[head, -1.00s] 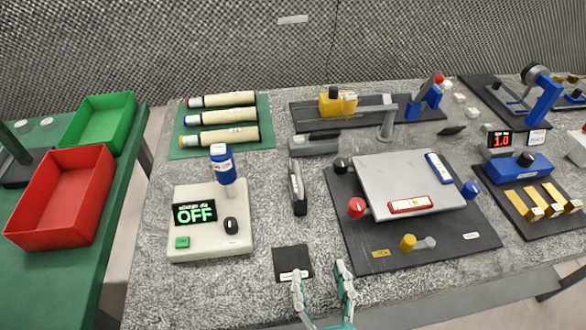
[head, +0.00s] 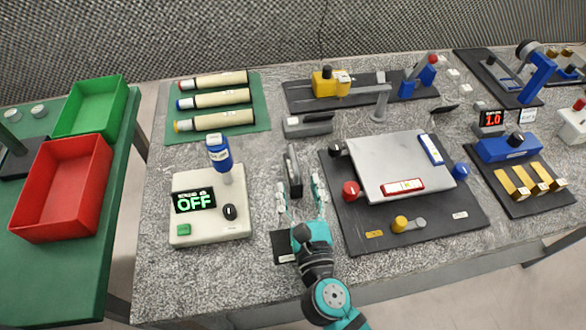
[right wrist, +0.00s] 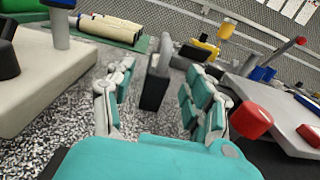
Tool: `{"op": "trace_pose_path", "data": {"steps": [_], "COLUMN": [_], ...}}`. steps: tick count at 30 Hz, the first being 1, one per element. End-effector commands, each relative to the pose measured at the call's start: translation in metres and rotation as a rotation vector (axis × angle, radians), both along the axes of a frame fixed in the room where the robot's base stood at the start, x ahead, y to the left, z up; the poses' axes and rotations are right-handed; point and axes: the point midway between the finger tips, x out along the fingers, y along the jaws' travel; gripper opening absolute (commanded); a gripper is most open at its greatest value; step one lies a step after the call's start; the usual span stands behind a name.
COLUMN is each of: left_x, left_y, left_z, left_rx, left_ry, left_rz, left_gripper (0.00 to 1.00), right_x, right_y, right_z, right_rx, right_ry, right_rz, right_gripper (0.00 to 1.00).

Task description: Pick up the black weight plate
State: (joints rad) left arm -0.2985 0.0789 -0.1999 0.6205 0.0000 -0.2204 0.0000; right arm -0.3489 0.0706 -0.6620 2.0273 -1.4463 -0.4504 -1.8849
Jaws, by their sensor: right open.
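A narrow black piece with a grey, rounded upright part (head: 293,165) stands on the table near the middle. It may be the black weight plate in a holder, but I cannot tell for sure. In the right wrist view it shows as a grey upright disc-like part on a black block (right wrist: 153,93), between and beyond the fingers. My right gripper (head: 300,190) is open, its fingers pointing at this piece from the near side, with nothing visible between the pads. A black square pad (head: 284,250) lies partly under my right gripper. My left gripper is not in view.
A white box reading OFF with a blue-topped post (head: 209,230) stands to the left. A dark board (head: 360,236) with a grey plate and red, blue and yellow knobs lies close on the right. A grey-black stapler-like item (head: 307,125) sits behind. Bare grey table shows in front.

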Motion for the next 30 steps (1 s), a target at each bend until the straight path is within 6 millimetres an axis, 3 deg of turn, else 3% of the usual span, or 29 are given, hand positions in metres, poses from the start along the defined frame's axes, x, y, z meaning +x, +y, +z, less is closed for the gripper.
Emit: {"op": "trace_pose_path", "data": {"steps": [10,20,30], "left_x": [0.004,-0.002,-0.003], "left_y": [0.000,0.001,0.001], "left_z": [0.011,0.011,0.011], "left_rx": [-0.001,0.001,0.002], "left_ry": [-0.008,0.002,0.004], "left_rz": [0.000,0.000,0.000], "left_gripper": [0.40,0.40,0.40], "right_x": [0.044,0.051,0.050], "right_y": [0.010,0.011,0.011], "right_z": [0.000,-0.002,-0.002], "right_rx": [0.000,0.000,0.000], "right_ry": [-0.001,0.000,0.000], "right_rz": [0.000,0.000,0.000], "right_gripper": [0.54,0.53,0.08]}}
